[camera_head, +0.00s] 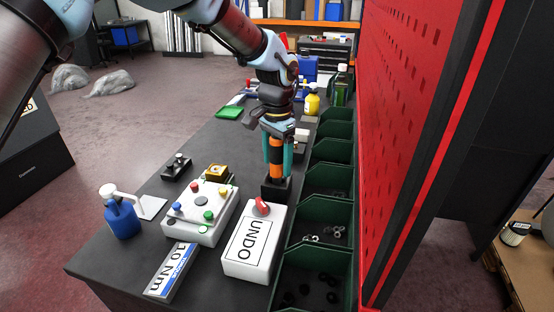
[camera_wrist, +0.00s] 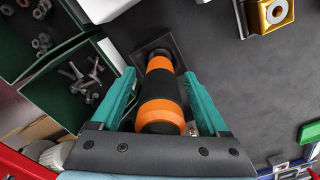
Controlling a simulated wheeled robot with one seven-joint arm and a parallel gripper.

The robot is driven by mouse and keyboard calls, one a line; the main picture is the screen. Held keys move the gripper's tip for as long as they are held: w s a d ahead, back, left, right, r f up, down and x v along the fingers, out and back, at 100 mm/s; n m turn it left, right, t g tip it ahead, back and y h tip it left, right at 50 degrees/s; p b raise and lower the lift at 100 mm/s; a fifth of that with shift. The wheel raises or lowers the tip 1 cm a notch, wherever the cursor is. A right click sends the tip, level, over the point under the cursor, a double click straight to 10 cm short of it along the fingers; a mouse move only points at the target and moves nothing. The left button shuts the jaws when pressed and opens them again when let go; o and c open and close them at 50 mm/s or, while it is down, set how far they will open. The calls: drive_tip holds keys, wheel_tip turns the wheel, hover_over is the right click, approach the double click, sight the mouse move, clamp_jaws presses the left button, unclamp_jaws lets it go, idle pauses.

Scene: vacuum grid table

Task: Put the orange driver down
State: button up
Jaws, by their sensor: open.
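The orange driver (camera_head: 276,158), with orange and black bands, stands upright with its lower end at a small black square holder (camera_head: 275,190) on the table. In the wrist view the driver (camera_wrist: 160,100) lies between the teal fingers, its far end at the black holder (camera_wrist: 155,50). My gripper (camera_head: 278,150) is around the driver from above. In the wrist view my gripper (camera_wrist: 155,95) is open, with a gap between the driver and each finger. How deep the driver sits in the holder is hidden.
A white UNDO box (camera_head: 250,250) with a red button stands just in front of the holder. A white button box (camera_head: 200,210) is to the left. Green bins (camera_head: 320,215) with small parts line the right side, beside a red pegboard (camera_head: 410,120).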

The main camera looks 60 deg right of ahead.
drive_tip(key=shift+r, duration=0.1)
wheel_tip(320, 180, up, 12)
drive_tip(key=b, duration=0.3)
drive_tip(key=shift+r, duration=0.1)
drive_tip(key=w+a+f+n, duration=0.2)
drive_tip(key=w+a+n, duration=0.2)
drive_tip(key=w+a, duration=0.8)
drive_tip(key=w+a+f+n, duration=0.2)
drive_tip(key=w+a+n, duration=0.2)
drive_tip(key=w+a, duration=0.75)
drive_tip(key=w+a+f+n+t, duration=0.1)
drive_tip(key=w+a+n, duration=0.15)
drive_tip(key=a, duration=0.55)
drive_tip(key=w+a+f+n, duration=0.1)
drive_tip(key=a+n, duration=0.2)
drive_tip(key=a, duration=0.4)
drive_tip(key=s+a+f+n, duration=0.1)
drive_tip(key=s+a+n, duration=0.1)
drive_tip(key=a, duration=0.7)
drive_tip(key=s+a+f+n, duration=0.2)
drive_tip(key=s+a+n, duration=0.1)
drive_tip(key=a, duration=0.7)
drive_tip(key=shift+s+n+t, duration=0.3)
drive_tip(key=shift+n, duration=0.35)
